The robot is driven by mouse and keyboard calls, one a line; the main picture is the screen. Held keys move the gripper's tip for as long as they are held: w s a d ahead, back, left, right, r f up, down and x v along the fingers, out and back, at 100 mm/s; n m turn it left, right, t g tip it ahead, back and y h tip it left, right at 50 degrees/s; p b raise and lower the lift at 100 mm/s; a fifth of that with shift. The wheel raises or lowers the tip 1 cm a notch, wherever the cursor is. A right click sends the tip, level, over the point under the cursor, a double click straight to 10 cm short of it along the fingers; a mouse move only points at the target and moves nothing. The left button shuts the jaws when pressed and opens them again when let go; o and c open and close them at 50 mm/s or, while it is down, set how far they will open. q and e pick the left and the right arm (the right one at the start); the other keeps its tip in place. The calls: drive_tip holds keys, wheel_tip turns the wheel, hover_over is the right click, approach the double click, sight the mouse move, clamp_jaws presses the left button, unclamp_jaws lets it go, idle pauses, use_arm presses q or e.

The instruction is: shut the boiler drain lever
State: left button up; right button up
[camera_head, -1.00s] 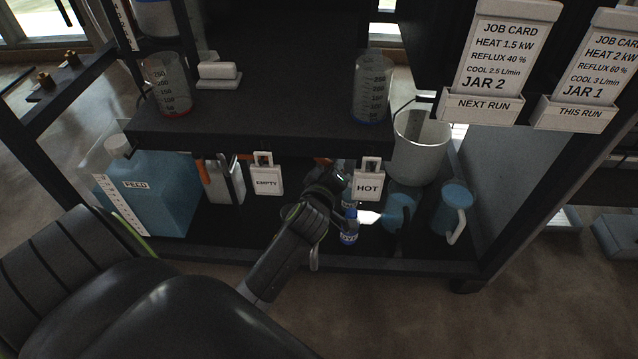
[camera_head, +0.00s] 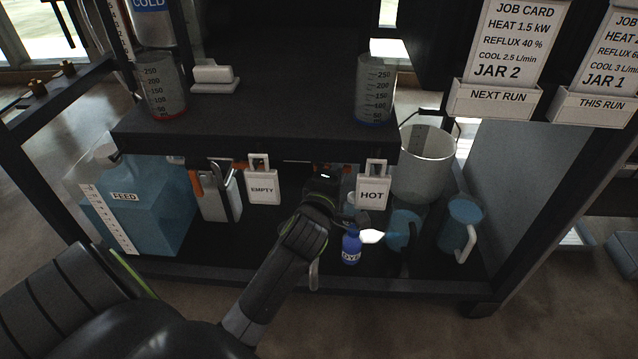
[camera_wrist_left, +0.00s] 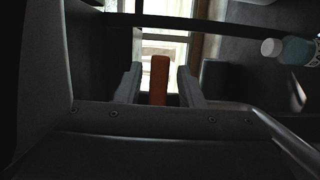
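An orange lever (camera_wrist_left: 159,80) stands between the two fingers of my left gripper (camera_wrist_left: 158,88) in the left wrist view. A gap shows on each side of it, so the fingers are open around it and not closed on it. In the head view my left gripper (camera_head: 324,184) reaches under the dark shelf, between the EMPTY tag (camera_head: 262,188) and the HOT tag (camera_head: 372,194). Only a bit of orange shows behind it there; the fingertips and the valve are mostly hidden. I cannot tell the lever's exact angle. My right gripper is out of view.
A blue FEED container (camera_head: 150,215) stands left on the lower deck. A blue DYE bottle (camera_head: 351,247), blue mugs (camera_head: 463,225) and a clear bucket (camera_head: 427,165) stand right of my arm. The shelf edge (camera_head: 250,142) lies close above my gripper.

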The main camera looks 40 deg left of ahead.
use_arm(q)
drive_tip(key=shift+o, duration=0.5)
drive_tip(key=shift+s, duration=0.1)
drive_tip(key=d+p+v, duration=0.1)
drive_tip(key=v, duration=0.5)
drive_tip(key=shift+s+d+p, duration=0.15)
drive_tip(key=shift+s+p, duration=0.05)
drive_tip(key=shift+p, duration=0.15)
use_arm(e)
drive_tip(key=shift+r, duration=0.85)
use_arm(q)
drive_tip(key=shift+s, duration=0.1)
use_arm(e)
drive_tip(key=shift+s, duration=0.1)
